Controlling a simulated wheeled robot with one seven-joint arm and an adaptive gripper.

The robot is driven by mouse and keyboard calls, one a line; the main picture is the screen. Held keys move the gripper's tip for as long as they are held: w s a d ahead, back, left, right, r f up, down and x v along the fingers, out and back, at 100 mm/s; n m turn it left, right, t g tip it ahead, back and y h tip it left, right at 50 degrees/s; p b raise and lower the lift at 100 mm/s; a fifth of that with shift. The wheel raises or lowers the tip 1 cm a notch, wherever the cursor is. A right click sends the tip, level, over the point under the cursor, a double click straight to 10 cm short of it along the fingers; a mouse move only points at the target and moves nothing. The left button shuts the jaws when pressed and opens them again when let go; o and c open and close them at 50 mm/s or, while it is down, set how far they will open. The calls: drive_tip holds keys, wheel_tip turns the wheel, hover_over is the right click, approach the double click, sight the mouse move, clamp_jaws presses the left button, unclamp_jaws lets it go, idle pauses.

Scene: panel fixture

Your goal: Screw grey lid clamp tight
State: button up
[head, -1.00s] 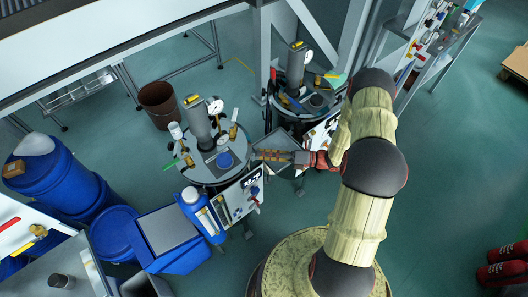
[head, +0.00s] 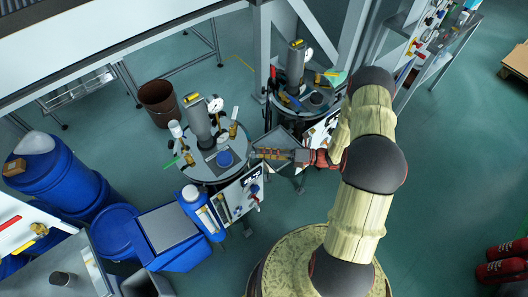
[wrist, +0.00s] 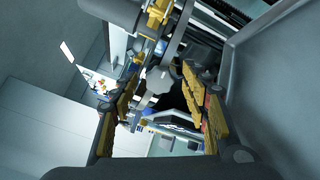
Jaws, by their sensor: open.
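My gripper (head: 256,154) is at the right edge of the round grey lid (head: 192,166) of the nearer vessel in the head view. In the wrist view my gripper (wrist: 160,76) is open, with its yellow-padded fingers spread left and right. A rounded grey part (wrist: 160,79), which may be the lid clamp's knob, shows between the fingertips with a gap on both sides. I cannot tell whether either finger touches it. In the head view the clamp is too small to make out beside my gripper.
A grey cylinder (head: 199,123), a blue cap (head: 224,158) and brass fittings stand on the lid. A panel (head: 241,196) hangs at the vessel's front. A second vessel (head: 303,97) stands behind my gripper. Blue containers (head: 170,240) are at lower left. Open floor (head: 450,180) lies right.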

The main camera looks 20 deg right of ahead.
drive_tip(key=v, duration=1.2)
idle(0.5)
drive_tip(key=s+a+r+n+g+h, duration=0.25)
drive_tip(key=a+r+n+g, duration=0.25)
drive_tip(key=r+n, duration=0.4)
drive_tip(key=s+a+r+n+g+h, duration=0.2)
drive_tip(key=a+r+n+g+h, duration=0.25)
drive_tip(key=r+n, duration=0.5)
drive_tip(key=s+a+r+n+t+h+b, duration=0.1)
drive_tip(key=s+r+n+t+h, duration=0.2)
drive_tip(key=r+n, duration=0.5)
drive_tip(key=s+a+r+n+t+h+b, duration=0.1)
drive_tip(key=s+r+n+t+h, duration=0.3)
drive_tip(key=s+r+n+h, duration=0.2)
wheel_tip(320, 180, up, 2)
drive_tip(key=s+n, duration=0.2)
drive_tip(key=n, duration=0.1)
drive_tip(key=shift+s+a, duration=0.3)
drive_tip(key=shift+a, duration=0.1)
